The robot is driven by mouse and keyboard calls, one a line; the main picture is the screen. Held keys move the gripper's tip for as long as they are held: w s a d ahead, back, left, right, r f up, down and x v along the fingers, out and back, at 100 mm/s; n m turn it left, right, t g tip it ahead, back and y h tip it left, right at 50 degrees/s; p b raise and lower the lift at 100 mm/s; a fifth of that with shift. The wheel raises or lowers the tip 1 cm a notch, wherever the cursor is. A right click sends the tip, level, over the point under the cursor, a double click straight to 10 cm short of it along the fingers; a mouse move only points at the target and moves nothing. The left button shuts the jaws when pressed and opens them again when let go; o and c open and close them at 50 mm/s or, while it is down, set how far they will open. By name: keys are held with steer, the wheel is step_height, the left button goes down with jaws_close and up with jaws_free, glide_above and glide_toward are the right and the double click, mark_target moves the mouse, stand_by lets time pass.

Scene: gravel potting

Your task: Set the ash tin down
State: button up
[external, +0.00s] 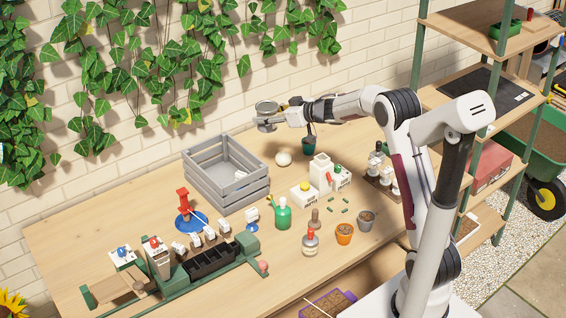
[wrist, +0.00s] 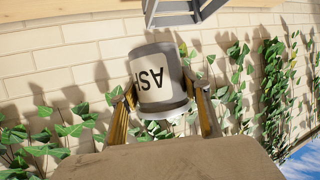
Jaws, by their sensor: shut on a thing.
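The ash tin (wrist: 158,88) is a grey cylinder with a pale label reading "AS" and part of another letter, upside down in the wrist view. My gripper (wrist: 162,98) is shut on it, with one finger on each side. In the external view the tin (external: 266,107) is held above the back of the wooden table (external: 130,200), near the brick wall. My gripper (external: 276,121) reaches it from the right there. The tin is in the air, apart from the table. Its lower part is hard to make out in the external view.
A grey slatted crate (external: 225,172) stands below and left of the tin. A pale round object (external: 283,159) and a teal pot (external: 308,146) stand near the back edge. Bare tabletop lies left of the crate.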

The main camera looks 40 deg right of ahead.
steer(key=shift+w+d, duration=0.35)
steer(key=s+d+f+n+g+y, duration=0.1)
steer(key=d+f+n+g+y, duration=0.2)
steer(key=d+f, duration=1)
steer(key=shift+s+d+f+n+y, duration=0.15)
steer(key=shift+s+d+n+y, duration=0.15)
steer(key=shift+d+n+y, duration=0.65)
steer(key=shift+f, duration=3.1)
steer(key=shift+f, duration=1.9)
steer(key=shift+f, duration=0.1)
